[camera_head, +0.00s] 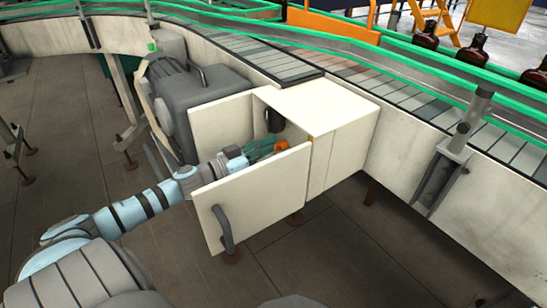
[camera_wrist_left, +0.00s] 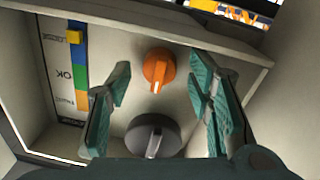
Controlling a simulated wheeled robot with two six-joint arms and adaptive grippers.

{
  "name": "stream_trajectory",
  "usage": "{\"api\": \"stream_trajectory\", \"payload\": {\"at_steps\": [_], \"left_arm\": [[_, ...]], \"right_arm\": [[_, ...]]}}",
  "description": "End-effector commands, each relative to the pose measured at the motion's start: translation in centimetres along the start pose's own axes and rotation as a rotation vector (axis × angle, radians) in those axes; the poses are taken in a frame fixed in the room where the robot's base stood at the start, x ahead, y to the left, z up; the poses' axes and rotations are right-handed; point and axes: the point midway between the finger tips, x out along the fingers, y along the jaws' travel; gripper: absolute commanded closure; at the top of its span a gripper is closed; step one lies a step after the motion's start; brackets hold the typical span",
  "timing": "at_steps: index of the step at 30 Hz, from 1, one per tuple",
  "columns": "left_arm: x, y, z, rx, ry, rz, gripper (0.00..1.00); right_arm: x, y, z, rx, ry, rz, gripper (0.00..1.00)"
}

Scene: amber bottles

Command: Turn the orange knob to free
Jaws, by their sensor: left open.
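The orange knob (camera_wrist_left: 159,68) sits on a pale panel inside an open cabinet. In the left wrist view its light pointer mark faces the bottom of the picture. In the head view an orange part, seemingly the knob (camera_head: 282,145), shows just beyond my left gripper (camera_head: 262,149), which reaches into the cabinet behind the open door. In the left wrist view my left gripper (camera_wrist_left: 161,74) is open, with one teal finger on each side of the orange knob. Neither finger visibly touches it. My right gripper is not in view.
A dark grey knob (camera_wrist_left: 153,137) lies nearer the gripper's base. A colour strip (camera_wrist_left: 80,62) labelled "OK" runs along the left wall. The open door (camera_head: 255,200) stands close beside my left arm. A conveyor (camera_head: 262,58) with green rails and amber bottles (camera_head: 472,52) lies behind.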

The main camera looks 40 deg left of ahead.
Motion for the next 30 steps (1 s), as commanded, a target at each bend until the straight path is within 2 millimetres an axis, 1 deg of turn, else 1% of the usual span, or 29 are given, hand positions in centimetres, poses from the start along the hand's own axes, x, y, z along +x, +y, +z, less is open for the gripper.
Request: {"api": "stream_trajectory", "payload": {"at_steps": [2,10,17,18,19,25,30], "left_arm": [[0.24,-0.06,0.00,0.000,0.003,-0.002,0.53],[0.31,-0.07,-0.16,-0.001,0.003,-0.004,0.53],[0.29,-0.08,-0.13,-0.001,0.002,-0.004,0.90],[0.29,-0.08,-0.13,-0.001,0.002,-0.004,0.96],[0.28,-0.09,-0.13,-0.001,0.002,-0.004,1.00],[0.28,-0.09,-0.14,0.008,0.001,-0.005,1.00],[0.28,-0.04,-0.18,0.049,-0.001,-0.005,1.00]], "right_arm": [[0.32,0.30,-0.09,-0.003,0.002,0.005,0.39],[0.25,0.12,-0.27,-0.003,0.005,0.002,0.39],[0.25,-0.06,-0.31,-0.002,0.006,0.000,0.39],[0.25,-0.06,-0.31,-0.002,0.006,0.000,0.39],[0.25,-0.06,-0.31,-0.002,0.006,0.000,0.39],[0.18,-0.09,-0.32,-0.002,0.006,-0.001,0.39],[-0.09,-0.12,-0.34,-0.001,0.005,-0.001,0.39]]}}
